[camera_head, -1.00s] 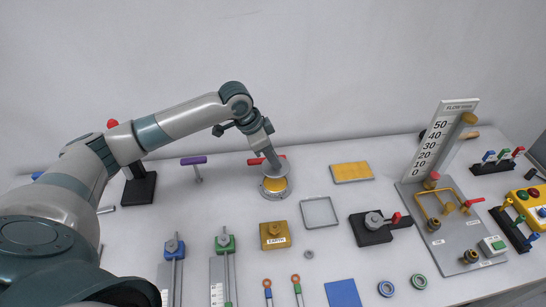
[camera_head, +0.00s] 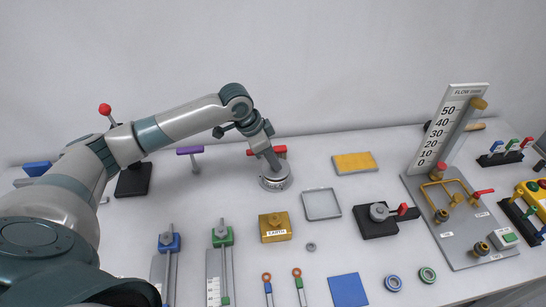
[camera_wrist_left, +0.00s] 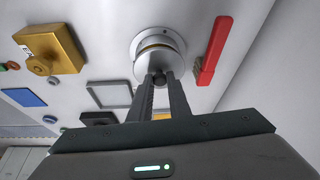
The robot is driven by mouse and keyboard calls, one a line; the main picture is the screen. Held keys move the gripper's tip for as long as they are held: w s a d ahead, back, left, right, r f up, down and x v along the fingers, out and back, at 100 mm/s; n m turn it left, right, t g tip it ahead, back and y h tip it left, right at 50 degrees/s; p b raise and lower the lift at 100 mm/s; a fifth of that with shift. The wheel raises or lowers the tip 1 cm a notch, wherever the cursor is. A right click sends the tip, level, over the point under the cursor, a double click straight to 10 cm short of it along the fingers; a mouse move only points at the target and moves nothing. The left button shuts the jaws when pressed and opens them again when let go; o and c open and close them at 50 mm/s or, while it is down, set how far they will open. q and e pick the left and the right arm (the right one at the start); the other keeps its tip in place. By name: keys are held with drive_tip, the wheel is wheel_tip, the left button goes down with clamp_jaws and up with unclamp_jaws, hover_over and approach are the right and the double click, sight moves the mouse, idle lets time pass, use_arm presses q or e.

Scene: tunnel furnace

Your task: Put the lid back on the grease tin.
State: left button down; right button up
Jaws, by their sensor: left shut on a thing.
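The grease tin (camera_head: 276,185) stands at the back middle of the table, a short round grey tin on a wider flange. My left gripper (camera_head: 274,166) points down over it and is shut on the knob of the grey round lid. In the left wrist view the lid (camera_wrist_left: 148,68) is in front of the tin (camera_wrist_left: 172,36), with the gripper's fingertips (camera_wrist_left: 158,80) on its knob. A thin yellow band shows between lid and flange. The lid is over the tin's mouth; I cannot tell whether it is fully seated. My right gripper is not in view.
An empty grey tray (camera_head: 321,204) and a yellow pad (camera_head: 355,163) lie to the right.

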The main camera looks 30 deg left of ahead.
use_arm(q)
drive_tip(key=shift+f, duration=0.45)
drive_tip(key=shift+p, duration=0.45)
idle(0.6)
drive_tip(key=shift+p, duration=0.55)
idle(0.8)
drive_tip(key=shift+f+p, duration=0.15)
drive_tip(key=shift+p, duration=0.35)
idle(1.1)
drive_tip(key=shift+p, duration=0.5)
idle(0.6)
idle(0.4)
drive_tip(key=c, duration=1.1)
unclamp_jaws()
